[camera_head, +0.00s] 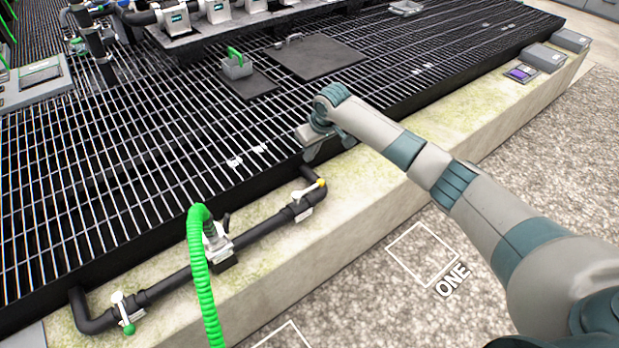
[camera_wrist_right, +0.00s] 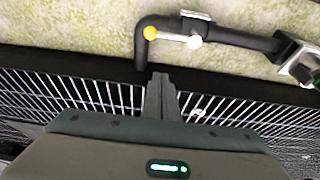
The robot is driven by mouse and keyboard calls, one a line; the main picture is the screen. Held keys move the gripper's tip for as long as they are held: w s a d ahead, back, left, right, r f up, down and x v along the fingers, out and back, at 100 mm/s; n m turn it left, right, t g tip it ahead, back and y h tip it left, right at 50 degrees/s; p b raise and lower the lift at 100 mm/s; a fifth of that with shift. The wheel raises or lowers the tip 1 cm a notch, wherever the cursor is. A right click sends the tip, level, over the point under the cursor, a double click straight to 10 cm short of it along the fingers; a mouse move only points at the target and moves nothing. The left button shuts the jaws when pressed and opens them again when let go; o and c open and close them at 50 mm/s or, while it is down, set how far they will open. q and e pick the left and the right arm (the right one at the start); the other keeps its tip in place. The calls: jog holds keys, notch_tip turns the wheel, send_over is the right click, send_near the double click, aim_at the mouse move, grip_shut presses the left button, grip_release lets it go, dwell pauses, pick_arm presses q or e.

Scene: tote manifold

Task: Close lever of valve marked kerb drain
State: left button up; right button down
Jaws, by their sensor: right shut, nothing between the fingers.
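A black pipe (camera_head: 260,230) runs along the concrete kerb. Near its right end is a valve with a white lever (camera_head: 308,192) tipped by a yellow knob (camera_head: 322,183); in the right wrist view the yellow knob (camera_wrist_right: 150,33) sits beside the pipe bend. At the left end is another valve, with a white lever (camera_head: 122,310) and a green knob (camera_head: 128,329). I cannot read which valve is marked kerb drain. My right gripper (camera_head: 311,154) is shut and empty, above the grating edge just behind the yellow-knobbed valve and apart from it. My left gripper is not in view.
A green hose (camera_head: 203,280) rises from a fitting at the pipe's middle. Black grating (camera_head: 130,180) lies behind the kerb (camera_head: 350,210), with dark plates (camera_head: 315,58) and a small grey box (camera_head: 236,68) on it. Gravel floor (camera_head: 400,300) in front is clear.

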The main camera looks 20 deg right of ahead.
aim_at(309, 190)
jog(key=shift+f, duration=0.1)
